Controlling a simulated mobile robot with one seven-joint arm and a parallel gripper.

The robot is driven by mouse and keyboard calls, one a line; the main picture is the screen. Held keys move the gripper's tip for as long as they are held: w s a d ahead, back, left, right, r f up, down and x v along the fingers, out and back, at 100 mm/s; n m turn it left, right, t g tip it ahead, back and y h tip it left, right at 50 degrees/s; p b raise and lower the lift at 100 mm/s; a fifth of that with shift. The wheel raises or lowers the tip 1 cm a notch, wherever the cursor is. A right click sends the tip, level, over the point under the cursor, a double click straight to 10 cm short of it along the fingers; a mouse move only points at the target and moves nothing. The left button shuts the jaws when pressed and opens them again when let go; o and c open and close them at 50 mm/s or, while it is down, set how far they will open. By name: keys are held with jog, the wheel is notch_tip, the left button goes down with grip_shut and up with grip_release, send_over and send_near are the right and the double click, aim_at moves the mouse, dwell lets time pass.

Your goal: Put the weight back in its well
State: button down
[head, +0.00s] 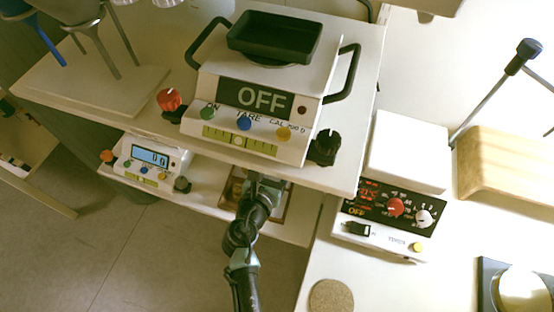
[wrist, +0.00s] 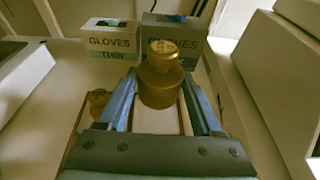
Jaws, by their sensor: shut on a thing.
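A brass weight (wrist: 161,82) with a knob on top is upright between the two blue fingers of my gripper (wrist: 160,92) in the wrist view. The gripper is shut on it. A wooden box (wrist: 77,130) shows at the lower left, with a smaller brass weight (wrist: 98,101) at it. In the head view the box (head: 287,208) lies on the lower shelf, partly hidden by the upper shelf and my arm. My fingertips and the held weight are hidden there. No empty well can be made out.
Two glove boxes, one marked THIN (wrist: 110,40) and a grey one (wrist: 172,32), stand behind the weight. The upper shelf (head: 345,178) holds a large scale reading OFF (head: 262,97) above my gripper. A small scale (head: 150,160) stands left on the lower shelf.

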jog(key=shift+f+b, duration=2.5)
jog(key=shift+b, duration=0.15)
jog(key=shift+f+b, duration=0.45)
jog(key=shift+f, duration=0.15)
grip_release()
jog(key=shift+s+f, duration=0.15)
jog(key=shift+f, duration=0.2)
jog(key=p+v, duration=0.1)
jog(key=v, duration=0.5)
jog(key=p+v, duration=0.1)
jog(key=v, duration=0.6)
jog(key=shift+d+r, duration=0.1)
jog(key=shift+r, duration=0.1)
